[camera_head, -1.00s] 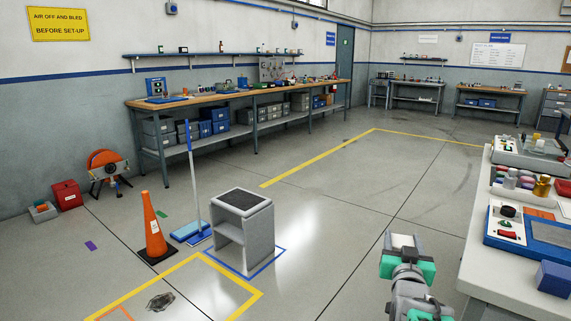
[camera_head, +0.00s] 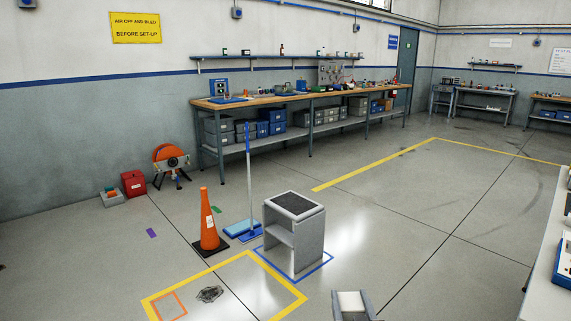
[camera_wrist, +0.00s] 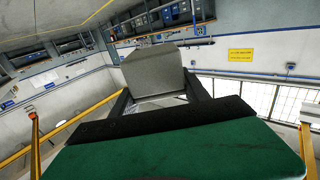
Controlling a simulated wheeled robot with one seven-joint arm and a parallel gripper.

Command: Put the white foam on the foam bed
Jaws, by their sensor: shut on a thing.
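The white foam (camera_head: 351,301) is a pale block between the fingers of my gripper (camera_head: 352,293), at the bottom edge of the head view. In the wrist view the foam (camera_wrist: 155,72) looks light grey, and both dark fingers press on its sides. It is held in the air, clear of any surface. I cannot make out a foam bed in either view.
A grey open-fronted stand (camera_head: 295,235) with a dark top is on the floor inside blue tape. An orange cone (camera_head: 209,222) and a blue mop (camera_head: 243,230) are beside it. A white-topped table (camera_head: 550,290) is at the right edge.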

